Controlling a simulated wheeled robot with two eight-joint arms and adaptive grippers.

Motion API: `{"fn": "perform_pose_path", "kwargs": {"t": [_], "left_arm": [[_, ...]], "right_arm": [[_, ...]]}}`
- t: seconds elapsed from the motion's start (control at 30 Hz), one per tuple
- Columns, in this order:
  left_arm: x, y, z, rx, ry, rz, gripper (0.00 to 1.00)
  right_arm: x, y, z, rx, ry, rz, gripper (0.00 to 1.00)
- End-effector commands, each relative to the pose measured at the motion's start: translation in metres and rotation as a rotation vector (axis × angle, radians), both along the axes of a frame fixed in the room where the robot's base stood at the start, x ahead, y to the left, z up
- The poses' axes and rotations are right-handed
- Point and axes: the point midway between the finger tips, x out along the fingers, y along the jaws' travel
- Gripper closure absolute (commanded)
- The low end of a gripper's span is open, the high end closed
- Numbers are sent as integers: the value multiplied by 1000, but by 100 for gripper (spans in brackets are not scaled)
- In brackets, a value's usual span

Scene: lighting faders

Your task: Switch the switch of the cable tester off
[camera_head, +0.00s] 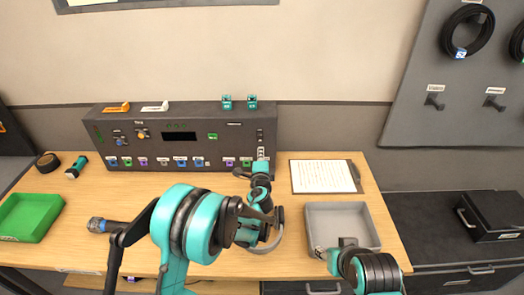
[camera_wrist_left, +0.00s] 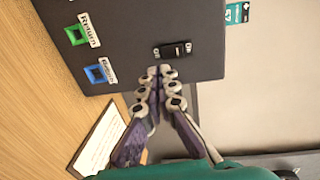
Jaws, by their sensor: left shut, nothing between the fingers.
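The cable tester (camera_head: 190,160) is a long dark grey box at the back of the wooden bench, with a row of coloured ports. Its switch (camera_wrist_left: 175,49) is a small black rocker between two white labels in the left wrist view; I cannot tell which side is pressed. My left gripper (camera_head: 261,153) is shut and empty at the right end of the tester's front. In the left wrist view its fingertips (camera_wrist_left: 160,70) are together just beside the switch, close to the "Off" label side; contact is unclear. My right gripper (camera_head: 325,251) is low over the grey tray.
A grey tray (camera_head: 368,217) and a clipboard with paper (camera_head: 322,176) lie to the right. A green bin (camera_head: 30,217) is at the far left. Small teal items (camera_head: 252,102) stand on the tester.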

Motion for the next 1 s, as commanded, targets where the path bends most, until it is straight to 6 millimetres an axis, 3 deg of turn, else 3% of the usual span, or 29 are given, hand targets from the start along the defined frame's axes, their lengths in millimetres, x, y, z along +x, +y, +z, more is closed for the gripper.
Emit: {"fn": "perform_pose_path", "kwargs": {"t": [0.3,0.43,0.6,1.0], "left_arm": [[-59,-1,-4,1,0,-3,100],[-76,0,-7,-1,0,-1,100],[-85,0,-9,0,0,-1,100],[-86,0,-9,0,0,0,100]], "right_arm": [[1,0,12,0,-1,0,57],[1,0,13,0,-1,0,57],[1,0,14,0,-1,0,57],[1,0,14,0,-1,0,57]]}}
